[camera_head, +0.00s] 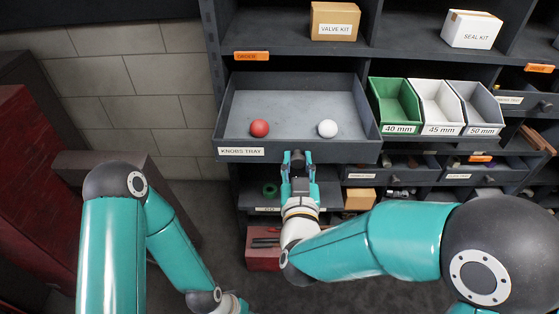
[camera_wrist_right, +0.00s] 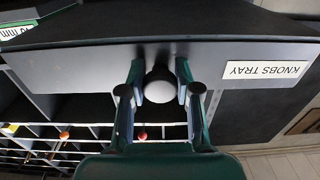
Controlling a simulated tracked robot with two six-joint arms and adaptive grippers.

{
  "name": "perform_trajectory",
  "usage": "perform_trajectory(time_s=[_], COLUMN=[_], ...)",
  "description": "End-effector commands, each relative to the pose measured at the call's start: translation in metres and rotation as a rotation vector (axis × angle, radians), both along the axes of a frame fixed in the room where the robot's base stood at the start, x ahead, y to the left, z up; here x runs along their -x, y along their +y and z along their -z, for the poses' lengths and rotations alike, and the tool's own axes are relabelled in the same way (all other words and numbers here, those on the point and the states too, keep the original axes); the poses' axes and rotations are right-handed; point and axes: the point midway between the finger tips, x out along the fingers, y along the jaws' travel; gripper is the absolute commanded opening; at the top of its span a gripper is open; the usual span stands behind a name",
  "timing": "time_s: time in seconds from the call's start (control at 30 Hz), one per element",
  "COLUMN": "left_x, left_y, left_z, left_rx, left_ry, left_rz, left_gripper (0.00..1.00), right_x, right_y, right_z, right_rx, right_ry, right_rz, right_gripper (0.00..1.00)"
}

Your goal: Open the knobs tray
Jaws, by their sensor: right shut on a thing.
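The knobs tray (camera_head: 232,140) is a dark grey drawer with a white "KNOBS TRAY" label on its front. In the head view it stands pulled out from the shelf, with its inside visible. A red ball-shaped knob (camera_head: 259,128) and a white one (camera_head: 327,128) lie in it, near the front. My right gripper (camera_head: 298,160) is at the tray's front. In the right wrist view its fingers (camera_wrist_right: 160,84) are shut around the tray's round handle (camera_wrist_right: 159,85). My left arm is at lower left; its gripper is mostly cut off at the bottom edge of the head view.
Green, white and grey bins (camera_head: 437,106) marked 40, 45 and 50 mm stand right of the tray. A VALVE KIT box (camera_head: 334,22) and a SEAL KIT box (camera_head: 471,29) sit on the shelf above. Smaller drawers and a red box (camera_head: 263,262) are below.

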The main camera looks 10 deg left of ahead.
Motion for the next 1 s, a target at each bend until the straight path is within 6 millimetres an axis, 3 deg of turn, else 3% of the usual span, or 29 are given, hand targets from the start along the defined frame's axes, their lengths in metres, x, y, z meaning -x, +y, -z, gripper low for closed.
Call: perform_trajectory(time_s=[0.13,0.17,0.3,0.67,1.0], left_x=[0.0,0.0,0.0,0.0,0.0], left_y=[0.0,0.0,0.0,0.0,0.0], left_z=[-0.001,-0.001,0.0,-0.001,-0.001], left_rx=[0.0,0.0,0.0,0.0,0.0], left_ry=[0.0,0.0,0.0,0.0,0.0], left_rz=[0.0,0.0,0.0,0.0,0.0], left_gripper=[0.4,0.4,0.4,0.4,0.4], right_x=[-0.003,-0.003,-0.003,0.002,0.049], right_y=[-0.001,0.0,0.002,0.004,-0.003], right_z=[-0.005,-0.005,-0.004,-0.002,-0.002], right_rx=[-0.012,-0.013,-0.01,-0.008,-0.007], right_ry=[-0.011,-0.011,-0.009,-0.004,-0.004], right_rz=[0.012,0.011,0.004,-0.002,-0.004], right_gripper=[0.0,0.37,0.59,0.59,0.59])
